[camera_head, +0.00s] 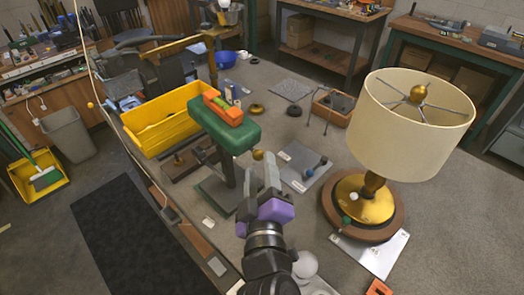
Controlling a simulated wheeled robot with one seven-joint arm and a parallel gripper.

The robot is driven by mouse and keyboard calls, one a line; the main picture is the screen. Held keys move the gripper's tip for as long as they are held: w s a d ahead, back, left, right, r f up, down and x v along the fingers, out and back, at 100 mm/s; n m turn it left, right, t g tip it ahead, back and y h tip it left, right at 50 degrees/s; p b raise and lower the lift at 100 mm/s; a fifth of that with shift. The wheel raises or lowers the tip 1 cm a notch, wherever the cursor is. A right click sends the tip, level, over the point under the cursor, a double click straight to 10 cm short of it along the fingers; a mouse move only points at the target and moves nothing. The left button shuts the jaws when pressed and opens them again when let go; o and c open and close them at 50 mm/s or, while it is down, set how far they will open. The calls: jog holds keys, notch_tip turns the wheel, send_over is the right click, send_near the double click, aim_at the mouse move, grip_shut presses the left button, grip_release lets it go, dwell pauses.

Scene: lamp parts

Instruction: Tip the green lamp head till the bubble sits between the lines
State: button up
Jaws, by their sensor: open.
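The green lamp head (238,133) is a rounded block on a dark green upright stand left of centre. It looks tilted in the picture, but I cannot tell its true lean. An orange spirit level (222,112) lies along its top; the bubble and lines are too small to make out. A small brass ball (257,154) shows at the head's lower front edge. My gripper (260,176), with grey fingers and a purple body, is open just below and in front of the head. Its fingertips are close to the ball; I cannot tell whether they touch.
A lamp with a cream shade (410,125) and brass base stands close on the right. A yellow bin (172,125) is behind left of the head. A grey plate (303,165) with small parts lies right of the stand. Bare grey surface shows between the parts behind.

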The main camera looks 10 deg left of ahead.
aim_at(259, 160)
jog(key=shift+w+a+p, duration=0.2)
jog(key=shift+w+a, duration=0.05)
jog(key=shift+w, duration=0.95)
jog(key=shift+w+a+p, duration=0.2)
jog(key=shift+w, duration=1)
